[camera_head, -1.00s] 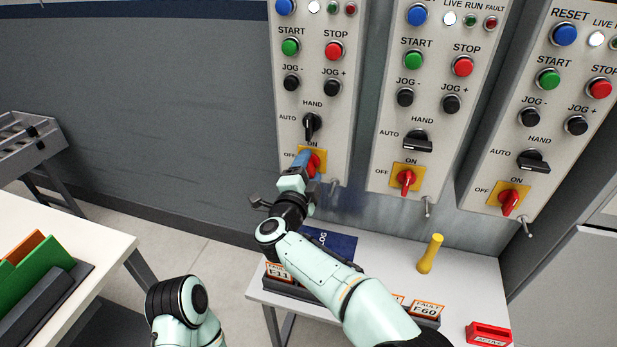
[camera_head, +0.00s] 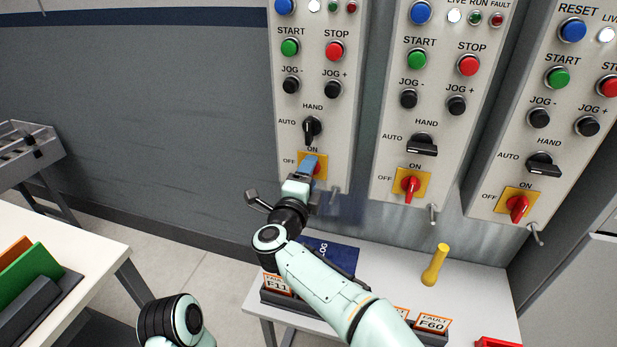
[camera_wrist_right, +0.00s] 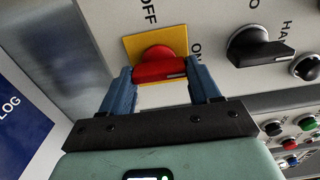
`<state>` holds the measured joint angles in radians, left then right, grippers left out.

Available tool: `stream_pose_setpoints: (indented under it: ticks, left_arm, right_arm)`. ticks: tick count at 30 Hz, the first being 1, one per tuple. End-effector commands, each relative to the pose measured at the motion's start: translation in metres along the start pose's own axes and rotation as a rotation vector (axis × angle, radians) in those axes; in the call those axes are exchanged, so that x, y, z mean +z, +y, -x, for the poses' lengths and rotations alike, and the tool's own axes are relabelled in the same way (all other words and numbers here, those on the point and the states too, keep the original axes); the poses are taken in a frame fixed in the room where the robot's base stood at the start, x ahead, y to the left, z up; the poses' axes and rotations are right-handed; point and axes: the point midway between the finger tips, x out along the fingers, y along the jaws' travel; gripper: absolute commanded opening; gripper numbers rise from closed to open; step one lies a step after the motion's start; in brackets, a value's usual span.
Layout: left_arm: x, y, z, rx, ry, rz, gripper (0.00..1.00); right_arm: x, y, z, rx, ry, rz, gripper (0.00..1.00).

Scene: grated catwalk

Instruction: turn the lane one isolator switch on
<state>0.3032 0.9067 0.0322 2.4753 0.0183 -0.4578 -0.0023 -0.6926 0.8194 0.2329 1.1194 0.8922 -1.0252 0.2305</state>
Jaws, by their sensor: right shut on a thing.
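The red isolator switch (camera_head: 317,171) sits on a yellow plate (camera_head: 322,158) at the bottom of the left panel (camera_head: 345,150). No lane label is readable. My right gripper (camera_head: 308,165) is shut on this switch. In the right wrist view, its blue fingers (camera_wrist_right: 161,88) flank the red handle (camera_wrist_right: 160,67). The handle's white mark is at its end on the ON side of the plate. OFF is lettered on another side. In the head view, the fingers hide much of the switch. My left gripper is out of view; only part of that arm shows at the bottom.
A black HAND/AUTO selector (camera_head: 312,128) is just above the switch. Similar panels with red isolators (camera_head: 410,188) (camera_head: 517,207) stand to the right. Below, a white table (camera_head: 470,300) holds a blue LOG book (camera_head: 335,251), fault cards (camera_head: 432,322) and a yellow object (camera_head: 434,265).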

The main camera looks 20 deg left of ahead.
Motion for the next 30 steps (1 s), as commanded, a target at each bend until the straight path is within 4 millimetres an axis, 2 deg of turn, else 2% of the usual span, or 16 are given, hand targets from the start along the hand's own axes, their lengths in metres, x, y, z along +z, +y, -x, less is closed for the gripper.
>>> stream_pose_setpoints:
  ticks: [5,6,8,20,25,30]
  left_arm:
    - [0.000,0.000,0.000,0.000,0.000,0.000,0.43]
    - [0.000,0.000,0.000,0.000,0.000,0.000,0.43]
    - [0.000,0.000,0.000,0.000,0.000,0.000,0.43]
    - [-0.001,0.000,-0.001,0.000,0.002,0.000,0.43]
    - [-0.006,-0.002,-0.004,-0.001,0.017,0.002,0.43]
    - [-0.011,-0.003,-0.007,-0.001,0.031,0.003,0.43]
  right_arm:
    - [-0.003,-0.003,-0.001,-0.006,0.006,-0.006,0.31]
    - [-0.003,-0.003,-0.001,-0.006,0.006,-0.006,0.71]
    - [-0.003,-0.003,-0.001,-0.005,0.006,-0.005,0.87]
    - [0.000,-0.001,0.006,-0.002,0.001,-0.002,0.87]
    - [0.000,-0.001,0.029,-0.002,-0.002,-0.001,0.87]
    - [0.000,-0.001,0.068,-0.002,-0.002,-0.001,0.87]
